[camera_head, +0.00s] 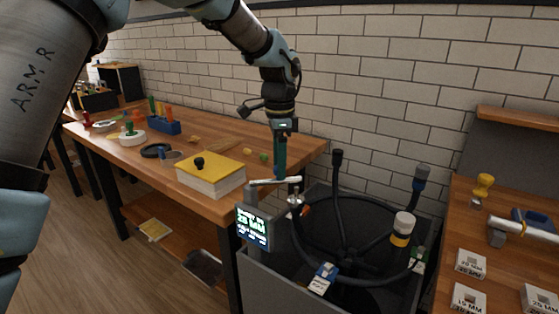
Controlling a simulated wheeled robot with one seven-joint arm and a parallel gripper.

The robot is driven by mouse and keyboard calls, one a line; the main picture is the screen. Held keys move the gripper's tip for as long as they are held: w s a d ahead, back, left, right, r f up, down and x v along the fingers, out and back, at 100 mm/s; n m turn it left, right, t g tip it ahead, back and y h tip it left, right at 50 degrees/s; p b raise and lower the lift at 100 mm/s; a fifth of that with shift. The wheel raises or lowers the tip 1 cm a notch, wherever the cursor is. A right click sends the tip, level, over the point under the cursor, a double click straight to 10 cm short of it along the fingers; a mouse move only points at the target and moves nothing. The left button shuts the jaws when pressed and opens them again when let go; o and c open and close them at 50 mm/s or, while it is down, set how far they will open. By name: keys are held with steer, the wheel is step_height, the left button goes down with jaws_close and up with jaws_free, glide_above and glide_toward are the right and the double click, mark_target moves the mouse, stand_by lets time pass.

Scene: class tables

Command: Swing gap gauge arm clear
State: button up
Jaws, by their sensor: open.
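The gap gauge (253,226) is a grey post with a lit green-on-dark display that seems to read "25 MM". It stands at the front left rim of a dark grey bin (335,297). Its pale arm (264,182) sticks out to the right from the top of the post. My gripper (280,176) points straight down, with its fingertips at the height of the gauge arm. The fingers overlap in this view, so their gap does not show. I cannot tell whether they touch the arm.
A wooden table (225,202) on the left holds a yellow-topped block (211,172) and small items. A right-hand table (448,268) holds labelled millimetre blocks (471,264). A brick wall stands behind.

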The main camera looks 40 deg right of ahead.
steer(key=shift+f, duration=0.15)
steer(key=shift+c, duration=0.4)
jaws_close()
